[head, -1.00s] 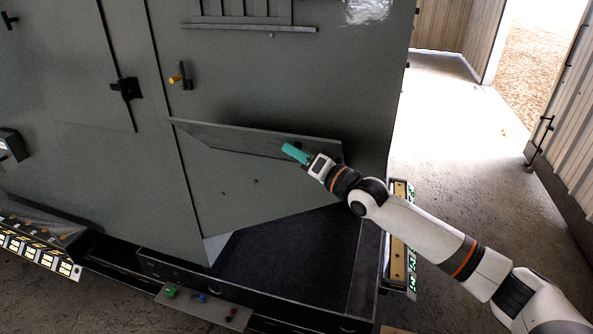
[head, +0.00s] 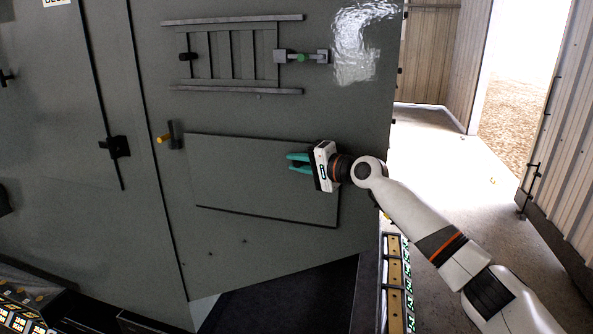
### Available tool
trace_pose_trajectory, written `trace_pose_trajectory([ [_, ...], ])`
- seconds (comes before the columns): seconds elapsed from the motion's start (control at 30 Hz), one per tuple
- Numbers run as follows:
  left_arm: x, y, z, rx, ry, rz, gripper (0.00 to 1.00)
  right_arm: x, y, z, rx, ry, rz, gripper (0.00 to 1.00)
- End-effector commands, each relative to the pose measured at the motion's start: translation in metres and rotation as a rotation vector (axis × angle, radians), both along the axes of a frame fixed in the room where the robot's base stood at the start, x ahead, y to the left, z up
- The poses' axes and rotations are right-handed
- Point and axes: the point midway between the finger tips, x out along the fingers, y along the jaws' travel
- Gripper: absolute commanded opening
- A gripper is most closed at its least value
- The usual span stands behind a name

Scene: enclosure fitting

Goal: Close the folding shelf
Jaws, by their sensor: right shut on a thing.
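The folding shelf (head: 245,175) is a grey rectangular panel on the large grey cabinet door (head: 230,275). It stands upright, close to the door face, with a dark line along its lower edge. I cannot tell whether it is fully flush. My right gripper (head: 291,163) has teal fingers and is at the upper right part of the shelf. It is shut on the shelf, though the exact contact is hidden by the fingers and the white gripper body. My left gripper is not in view.
Above the shelf, a slatted vent frame (head: 235,90) and a latch with a green knob (head: 301,57) are on the door. A terminal strip (head: 395,285) runs below right. Open floor (head: 445,150) lies right.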

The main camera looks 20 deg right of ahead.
Motion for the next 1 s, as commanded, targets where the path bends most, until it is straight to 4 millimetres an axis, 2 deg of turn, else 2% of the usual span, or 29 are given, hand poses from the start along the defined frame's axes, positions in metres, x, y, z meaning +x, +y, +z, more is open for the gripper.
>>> trace_pose_trajectory([
  [0.57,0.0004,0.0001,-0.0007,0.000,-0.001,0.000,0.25,0.0054,-0.0064,0.0059,-0.008,-0.017,-0.008,0.00],
  [0.6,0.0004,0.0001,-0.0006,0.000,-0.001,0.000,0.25,0.0054,-0.0064,0.0061,-0.008,-0.017,-0.008,0.22],
  [0.7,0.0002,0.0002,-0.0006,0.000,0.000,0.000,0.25,0.0053,-0.0065,0.0059,-0.007,-0.016,-0.009,0.38],
  [1.0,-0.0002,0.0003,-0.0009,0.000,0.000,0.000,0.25,0.0051,-0.0060,0.0017,-0.007,-0.008,-0.007,0.40],
])
